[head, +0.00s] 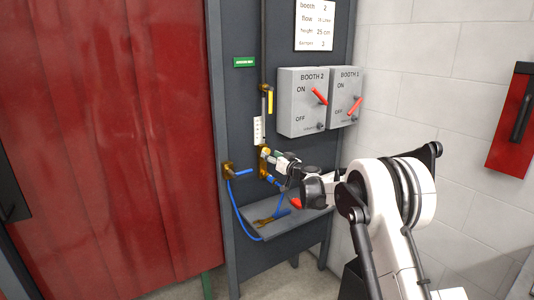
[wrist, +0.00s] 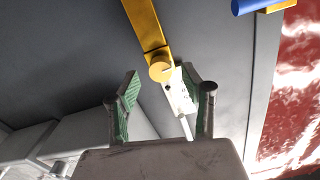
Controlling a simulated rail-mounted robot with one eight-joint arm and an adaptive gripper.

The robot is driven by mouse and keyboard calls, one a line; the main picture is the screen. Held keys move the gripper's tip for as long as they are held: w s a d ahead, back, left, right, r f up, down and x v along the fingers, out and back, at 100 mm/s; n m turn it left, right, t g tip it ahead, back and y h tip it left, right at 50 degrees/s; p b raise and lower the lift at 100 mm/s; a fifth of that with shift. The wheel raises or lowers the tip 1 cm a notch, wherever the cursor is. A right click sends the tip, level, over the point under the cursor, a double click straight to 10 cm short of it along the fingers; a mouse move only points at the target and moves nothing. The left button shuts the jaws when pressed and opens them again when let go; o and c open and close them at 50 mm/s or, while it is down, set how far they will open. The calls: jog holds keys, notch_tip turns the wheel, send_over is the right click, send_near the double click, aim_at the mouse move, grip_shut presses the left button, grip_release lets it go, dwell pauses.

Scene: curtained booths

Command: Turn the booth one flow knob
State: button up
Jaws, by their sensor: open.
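A brass valve block (head: 264,168) sits on the dark panel below a white scaled flow gauge (head: 258,129). In the wrist view a round brass knob (wrist: 160,69) shows at the end of the brass bar (wrist: 145,25), beside the white gauge (wrist: 182,95). No label shows which booth this knob serves. My gripper (head: 272,157) is at the block and partly hides it. In the wrist view my gripper (wrist: 160,77) is open, with a green-padded finger on each side of the knob. Gaps show on both sides; I cannot tell the depth between knob and pads.
Grey switch boxes for booth 2 (head: 302,102) and booth 1 (head: 345,95), with red levers, are right of the gauge. A brass fitting (head: 228,170) with blue hose is to the left. A shelf (head: 275,227) is below. A red curtain (head: 100,140) closes the left side.

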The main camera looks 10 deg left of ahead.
aim_at(267, 152)
jog(key=shift+x, duration=1.85)
grip_shut()
